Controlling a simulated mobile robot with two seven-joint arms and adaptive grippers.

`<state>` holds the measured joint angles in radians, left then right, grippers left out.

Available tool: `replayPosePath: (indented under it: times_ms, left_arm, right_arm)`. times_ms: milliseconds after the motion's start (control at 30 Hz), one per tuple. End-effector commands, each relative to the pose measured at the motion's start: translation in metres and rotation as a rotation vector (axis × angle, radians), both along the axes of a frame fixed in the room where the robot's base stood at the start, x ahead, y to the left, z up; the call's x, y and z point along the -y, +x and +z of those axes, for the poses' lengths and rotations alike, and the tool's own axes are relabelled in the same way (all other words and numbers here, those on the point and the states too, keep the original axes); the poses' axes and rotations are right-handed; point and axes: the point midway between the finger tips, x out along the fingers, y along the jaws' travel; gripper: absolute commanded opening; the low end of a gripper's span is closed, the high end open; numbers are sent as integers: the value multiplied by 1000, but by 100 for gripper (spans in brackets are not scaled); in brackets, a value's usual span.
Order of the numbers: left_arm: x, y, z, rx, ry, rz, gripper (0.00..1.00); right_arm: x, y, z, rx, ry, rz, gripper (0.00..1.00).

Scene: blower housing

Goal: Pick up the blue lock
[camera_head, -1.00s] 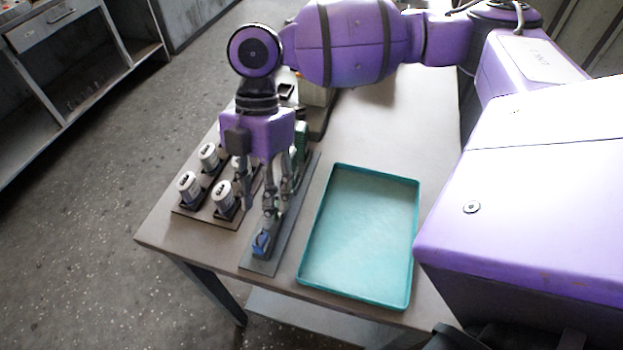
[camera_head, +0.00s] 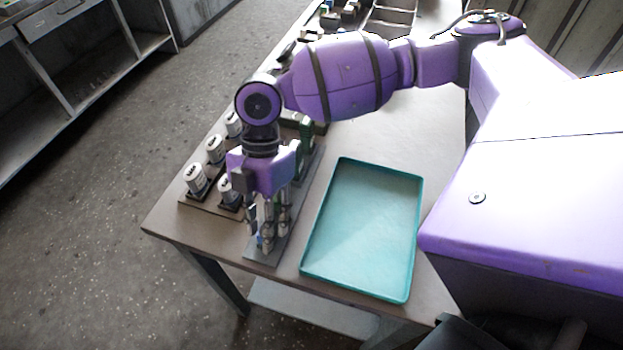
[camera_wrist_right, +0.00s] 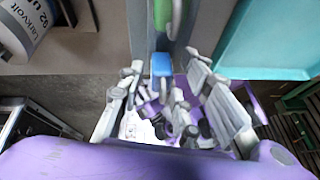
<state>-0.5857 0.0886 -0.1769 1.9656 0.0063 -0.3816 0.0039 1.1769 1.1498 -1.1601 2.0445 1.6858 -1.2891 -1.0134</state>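The blue lock (camera_head: 262,243) sits near the front end of a narrow grey strip (camera_head: 256,258) on the table, mostly hidden behind my right gripper (camera_head: 265,234) in the head view. In the right wrist view the blue lock (camera_wrist_right: 162,64) shows between the spread fingers of my right gripper (camera_wrist_right: 168,78). The fingers point down around it, with gaps visible on both sides. The right gripper is open and empty. My left gripper is in neither view.
A green object (camera_head: 305,133) stands farther back on the strip. To the left, several white labelled cylinders (camera_head: 196,178) stand on dark holders. An empty teal tray (camera_head: 362,225) lies to the right. The table's front edge is close to the strip.

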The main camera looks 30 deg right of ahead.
Motion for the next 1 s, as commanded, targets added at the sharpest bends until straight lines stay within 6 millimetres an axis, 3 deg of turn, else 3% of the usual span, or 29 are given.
replayPosePath:
  times_ms: [33,200,567,833,1000]
  left_arm:
    - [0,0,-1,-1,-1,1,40]
    - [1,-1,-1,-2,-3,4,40]
    - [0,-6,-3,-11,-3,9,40]
    - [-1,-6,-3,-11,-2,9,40]
    - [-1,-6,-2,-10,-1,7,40]
  right_arm:
    - [0,0,-1,-1,-1,-1,21]
    - [0,0,0,0,0,0,1]
    - [0,1,3,1,-1,1,1]
    - [-1,1,35,5,0,3,0]
    - [-27,-11,66,6,4,9,0]
